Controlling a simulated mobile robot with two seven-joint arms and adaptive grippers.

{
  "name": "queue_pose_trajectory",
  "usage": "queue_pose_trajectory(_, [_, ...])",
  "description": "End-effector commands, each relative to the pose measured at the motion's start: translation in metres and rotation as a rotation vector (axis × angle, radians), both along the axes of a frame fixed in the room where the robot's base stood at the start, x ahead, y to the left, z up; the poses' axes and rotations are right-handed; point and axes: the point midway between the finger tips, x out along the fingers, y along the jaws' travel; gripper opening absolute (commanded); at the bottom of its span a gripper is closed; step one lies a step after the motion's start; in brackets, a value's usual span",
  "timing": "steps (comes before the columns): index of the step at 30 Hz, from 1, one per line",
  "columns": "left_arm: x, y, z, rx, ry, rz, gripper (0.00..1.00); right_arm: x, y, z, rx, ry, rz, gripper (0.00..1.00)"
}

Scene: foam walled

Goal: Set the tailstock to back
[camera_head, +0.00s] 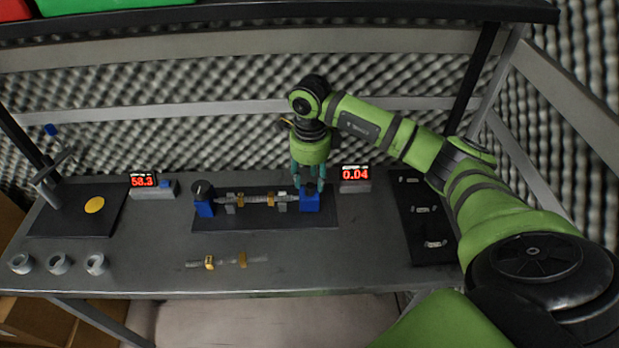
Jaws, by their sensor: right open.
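A small lathe-like fixture on a dark base plate (262,222) stands at the middle of the bench. Its left end is a blue block (204,208) with a dark round knob on top. Its right end is a blue block (310,201), which looks like the tailstock. A grey shaft (258,199) with brass-coloured parts lies between the blocks. My right gripper (308,184) points down at the right blue block, its open teal fingers around or just above the block's top. The fingers partly hide that top, and contact cannot be told. My left gripper is not in view.
A display reading 0.04 (355,178) stands right of the gripper, and one reading 58.3 (150,186) stands at the left. A loose shaft (228,262) lies in front. Several grey rings (58,263) sit front left. A dark mat (420,250) with small parts lies right. A shelf (300,18) spans above.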

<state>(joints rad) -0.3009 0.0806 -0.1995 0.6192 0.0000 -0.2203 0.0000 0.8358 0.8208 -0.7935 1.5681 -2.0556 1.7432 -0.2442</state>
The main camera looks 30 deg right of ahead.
Motion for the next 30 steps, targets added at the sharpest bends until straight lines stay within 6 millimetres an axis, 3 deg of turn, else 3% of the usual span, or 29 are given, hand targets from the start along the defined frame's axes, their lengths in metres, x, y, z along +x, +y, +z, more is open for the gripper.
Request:
queue_pose_trajectory(6, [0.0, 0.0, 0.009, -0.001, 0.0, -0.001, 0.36, 0.0, 0.001, -0.021, 0.002, 0.001, 0.002, 0.46])
queue_pose_trajectory(15, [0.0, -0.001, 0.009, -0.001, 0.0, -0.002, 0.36, 0.0, 0.001, -0.025, 0.002, -0.001, 0.002, 0.46])
queue_pose_trajectory(18, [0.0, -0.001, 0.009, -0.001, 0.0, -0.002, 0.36, 0.0, 0.001, -0.025, 0.002, -0.001, 0.002, 0.06])
queue_pose_trajectory(19, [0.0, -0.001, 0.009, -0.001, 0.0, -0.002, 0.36, 0.0, 0.001, -0.025, 0.002, -0.001, 0.002, 0.0])
queue_pose_trajectory(25, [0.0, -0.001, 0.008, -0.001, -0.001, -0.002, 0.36, -0.001, -0.001, -0.025, 0.002, -0.001, 0.001, 0.0])
queue_pose_trajectory(30, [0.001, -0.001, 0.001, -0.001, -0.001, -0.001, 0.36, -0.011, -0.019, -0.027, 0.0, -0.001, -0.001, 0.0])
